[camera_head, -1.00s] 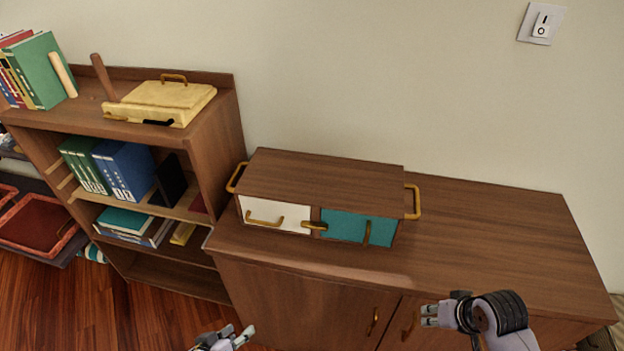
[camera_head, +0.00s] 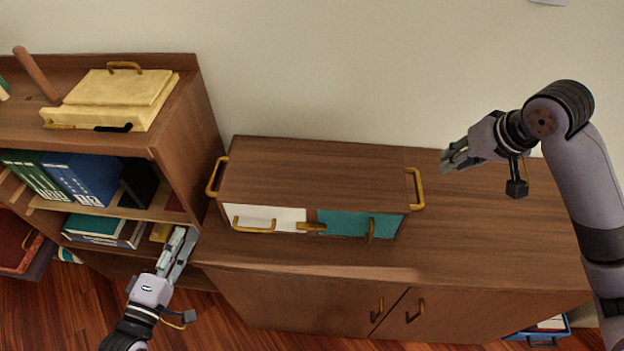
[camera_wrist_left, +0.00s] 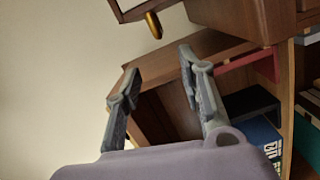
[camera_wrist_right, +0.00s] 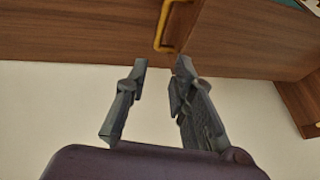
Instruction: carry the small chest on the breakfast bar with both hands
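The small chest (camera_head: 310,170) is a brown wooden box with a white drawer front and a teal door front, standing on the breakfast bar (camera_head: 490,235). Gold side handles stick out at its left end (camera_head: 215,178) and right end (camera_head: 417,189). My left gripper (camera_head: 178,250) is empty, in front of the shelf and lower left of the chest; its fingers are apart in the left wrist view (camera_wrist_left: 158,78). My right gripper (camera_head: 448,162) is empty, to the right of the right handle, which shows ahead of its parted fingers (camera_wrist_right: 162,70) in the right wrist view.
A bookshelf (camera_head: 190,110) stands close to the chest's left end, with binders and books on its shelves. A yellow case (camera_head: 115,95) lies on its top. The bar's right part is bare, and the wall is close behind.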

